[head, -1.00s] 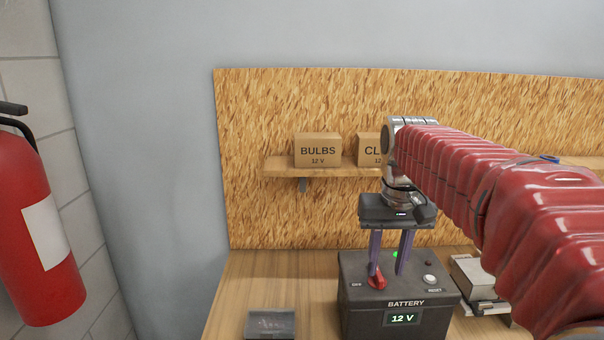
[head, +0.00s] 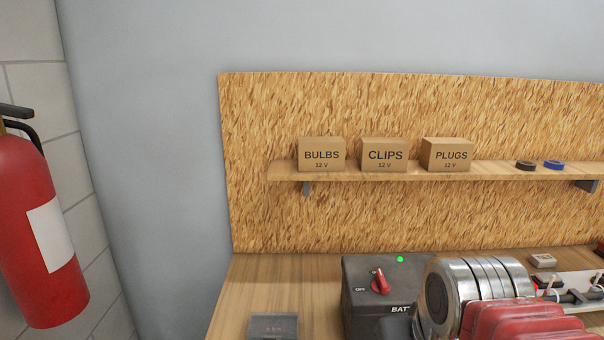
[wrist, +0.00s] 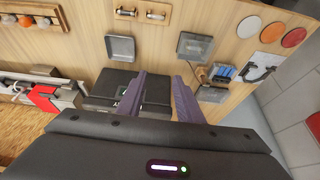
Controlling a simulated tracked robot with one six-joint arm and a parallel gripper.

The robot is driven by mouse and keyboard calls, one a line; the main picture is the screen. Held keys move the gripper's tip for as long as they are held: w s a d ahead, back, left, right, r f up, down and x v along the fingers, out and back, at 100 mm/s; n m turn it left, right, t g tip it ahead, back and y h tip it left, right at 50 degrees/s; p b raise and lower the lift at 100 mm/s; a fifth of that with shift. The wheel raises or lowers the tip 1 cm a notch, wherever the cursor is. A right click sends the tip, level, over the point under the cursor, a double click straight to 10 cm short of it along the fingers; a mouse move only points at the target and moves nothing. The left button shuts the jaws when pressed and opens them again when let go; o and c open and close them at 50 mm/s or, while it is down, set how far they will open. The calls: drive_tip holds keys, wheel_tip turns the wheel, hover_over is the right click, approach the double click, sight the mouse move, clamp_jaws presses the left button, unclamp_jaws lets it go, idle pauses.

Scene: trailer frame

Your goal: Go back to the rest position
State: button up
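My gripper (wrist: 159,78) shows in the wrist view with its two purple fingers apart and nothing between them. In the head view my arm is folded low at the lower right, and the gripper itself is out of that picture. The black battery box (head: 362,308) stands on the bench with its red switch (head: 380,283) and a lit green lamp (head: 400,259). My arm hides its right part and display. In the wrist view the battery (wrist: 100,88) lies beyond the fingers, apart from them as far as I can tell.
A shelf (head: 480,174) carries boxes marked BULBS (head: 322,155), CLIPS (head: 385,155) and PLUGS (head: 447,155), and two tape rolls. A grey tray (head: 273,326) sits at the bench front. A fire extinguisher (head: 35,225) hangs at left. Trays and discs (wrist: 271,33) show in the wrist view.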

drive_tip(key=shift+t, duration=0.4)
drive_tip(key=shift+s+a+f, duration=0.1)
drive_tip(key=shift+s+f, duration=1.65)
drive_tip(key=shift+s, duration=0.1)
